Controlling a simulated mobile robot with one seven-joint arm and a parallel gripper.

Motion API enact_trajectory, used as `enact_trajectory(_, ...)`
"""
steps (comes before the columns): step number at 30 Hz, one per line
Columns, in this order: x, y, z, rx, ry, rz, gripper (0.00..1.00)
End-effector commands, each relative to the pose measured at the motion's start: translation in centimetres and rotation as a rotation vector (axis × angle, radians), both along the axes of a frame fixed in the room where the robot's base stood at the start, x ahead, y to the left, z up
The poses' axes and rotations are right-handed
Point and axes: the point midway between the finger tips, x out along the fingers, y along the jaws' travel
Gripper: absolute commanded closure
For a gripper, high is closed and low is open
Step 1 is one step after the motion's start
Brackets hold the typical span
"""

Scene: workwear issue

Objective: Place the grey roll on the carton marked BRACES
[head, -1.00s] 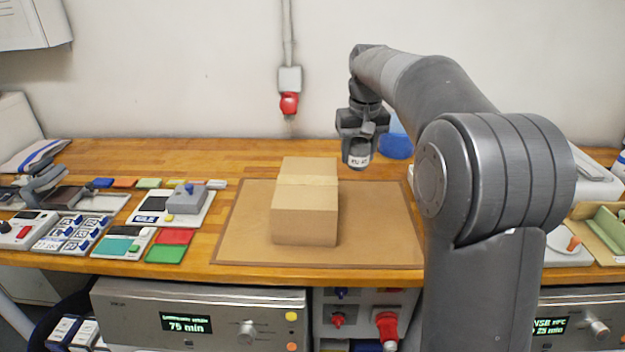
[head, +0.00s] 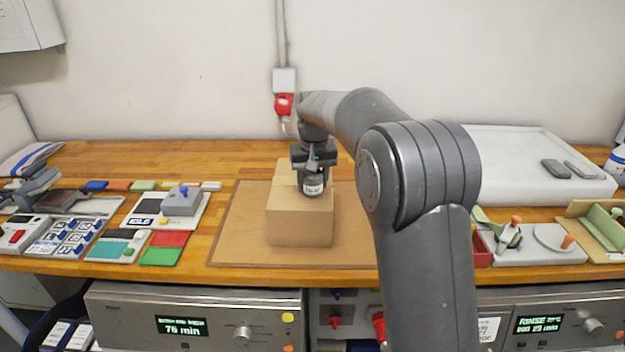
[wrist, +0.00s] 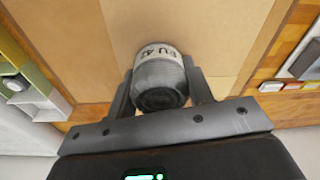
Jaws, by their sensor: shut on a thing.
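The grey roll (head: 314,186) has a pale band with dark lettering, partly readable as "EU 4" in the wrist view (wrist: 160,80). My gripper (head: 314,170) is shut on the roll, with one finger on each side of it. A plain brown carton (head: 300,228) stands on a brown mat (head: 375,235) in the middle of the bench. The roll is over the carton's top in the head view; I cannot tell whether it touches. No BRACES marking shows on the visible faces of the carton.
Left of the mat are coloured pads (head: 160,256), a grey block on a white plate (head: 182,202) and small panels. The mat right of the carton is clear.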

Motion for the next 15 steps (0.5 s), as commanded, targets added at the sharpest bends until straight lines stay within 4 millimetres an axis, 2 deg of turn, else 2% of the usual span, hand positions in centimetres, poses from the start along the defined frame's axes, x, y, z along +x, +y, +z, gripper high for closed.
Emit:
enact_trajectory(8, 0.00, 0.00, -0.21, 0.000, 0.000, 0.000, 0.76)
enact_trajectory(9, 0.00, 0.00, -0.20, 0.000, 0.000, 0.000, 0.51)
enact_trajectory(15, 0.00, 0.00, -0.18, 0.000, 0.000, 0.000, 0.34)
